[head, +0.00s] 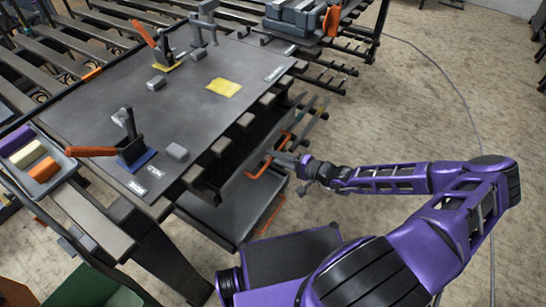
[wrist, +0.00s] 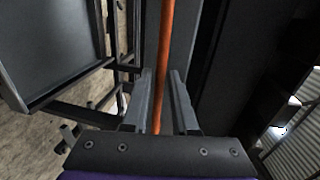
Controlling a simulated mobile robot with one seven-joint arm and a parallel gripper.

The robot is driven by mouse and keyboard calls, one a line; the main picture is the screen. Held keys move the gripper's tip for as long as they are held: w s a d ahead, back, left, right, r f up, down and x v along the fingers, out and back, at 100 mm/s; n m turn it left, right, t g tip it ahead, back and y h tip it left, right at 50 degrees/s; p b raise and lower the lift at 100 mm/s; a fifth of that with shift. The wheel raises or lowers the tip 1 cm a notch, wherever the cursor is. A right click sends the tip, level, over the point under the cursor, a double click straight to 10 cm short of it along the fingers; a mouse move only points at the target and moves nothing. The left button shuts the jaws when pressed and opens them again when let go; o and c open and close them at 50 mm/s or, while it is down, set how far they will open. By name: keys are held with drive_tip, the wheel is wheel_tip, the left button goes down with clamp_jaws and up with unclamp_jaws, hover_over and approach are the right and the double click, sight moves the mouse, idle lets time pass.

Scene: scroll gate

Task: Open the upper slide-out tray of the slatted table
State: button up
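The slatted table (head: 205,105) has a dark top. Under its right side are slide-out trays with orange handles. The upper handle (head: 262,166) is an orange bar. A lower orange handle (head: 271,214) shows below it. My gripper (head: 301,167) is just to the right of the upper handle. In the wrist view, an orange bar (wrist: 165,55) runs upright in the gap between my two fingers (wrist: 161,85). The fingers stand apart, with a gap on each side of the bar. I cannot tell how deep the bar sits between them. The inside of the upper tray is mostly hidden.
A grey tray surface (head: 225,208) shows low under the table. Clamps with orange levers (head: 92,151), small grey blocks and a yellow patch (head: 223,88) are on the tabletop. A tray of coloured blocks (head: 35,162) is at the left. The floor at right is clear except for a cable.

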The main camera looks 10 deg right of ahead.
drive_tip(key=shift+w+a+f, duration=0.1)
drive_tip(key=shift+w+a, duration=0.3)
drive_tip(key=shift+a, duration=0.05)
clamp_jaws()
idle(1.2)
